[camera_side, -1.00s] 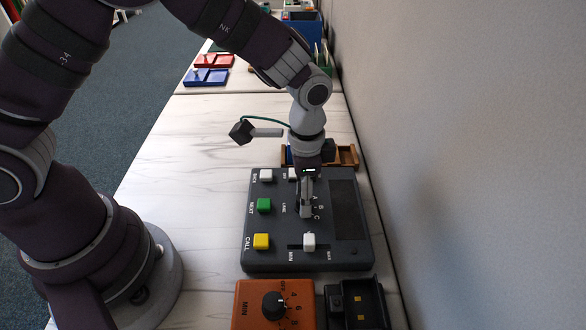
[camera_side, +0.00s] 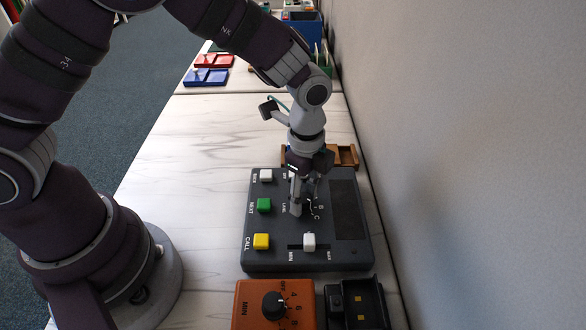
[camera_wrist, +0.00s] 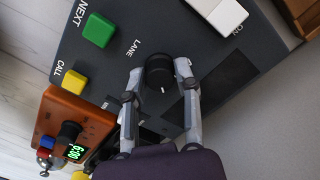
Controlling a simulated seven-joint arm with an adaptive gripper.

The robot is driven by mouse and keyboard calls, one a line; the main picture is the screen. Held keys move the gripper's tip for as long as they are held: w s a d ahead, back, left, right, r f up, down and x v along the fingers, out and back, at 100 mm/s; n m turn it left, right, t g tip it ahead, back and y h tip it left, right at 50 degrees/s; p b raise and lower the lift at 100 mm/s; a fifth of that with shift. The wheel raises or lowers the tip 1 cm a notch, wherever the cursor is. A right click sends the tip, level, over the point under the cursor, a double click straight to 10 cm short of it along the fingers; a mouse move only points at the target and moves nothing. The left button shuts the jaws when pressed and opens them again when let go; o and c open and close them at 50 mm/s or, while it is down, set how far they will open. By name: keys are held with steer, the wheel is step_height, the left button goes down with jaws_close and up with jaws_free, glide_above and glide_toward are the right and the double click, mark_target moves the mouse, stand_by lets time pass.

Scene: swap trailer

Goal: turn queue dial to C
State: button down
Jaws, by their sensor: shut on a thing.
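The queue dial (camera_wrist: 159,70) is a round black knob on the dark grey panel (camera_side: 342,255), beside the word LANE. My gripper (camera_side: 304,208) reaches down onto the panel; in the wrist view my gripper (camera_wrist: 159,73) has one finger on each side of the dial, shut on it. A short white mark on the dial points towards the bottom of the wrist view. In the side view the fingers largely hide the dial. The letters B and C show just right of the fingers; A is hard to make out. I cannot tell which letter the mark meets.
The panel also has a green button (camera_side: 264,205), a yellow button (camera_side: 261,241), a white button (camera_side: 266,175) and a white slider (camera_side: 309,242). An orange timer box (camera_side: 250,312) and a black tray (camera_side: 374,300) stand in front. A wall rises at the right.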

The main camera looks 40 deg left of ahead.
mark_target(303, 197)
steer(key=shift+m, duration=0.3)
stand_by(0.4)
steer(key=c, duration=0.8)
jaws_free()
step_height(303, 197, up, 12)
steer(key=s+a+r+n+t, duration=0.2)
steer(key=s+a+n, duration=0.3)
steer(key=n, duration=0.3)
steer(key=s+a+r+n+t, duration=0.3)
steer(key=s+a+n, duration=0.2)
steer(key=n, duration=0.4)
steer(key=shift+a+t, duration=0.2)
steer(key=shift+t, duration=0.1)
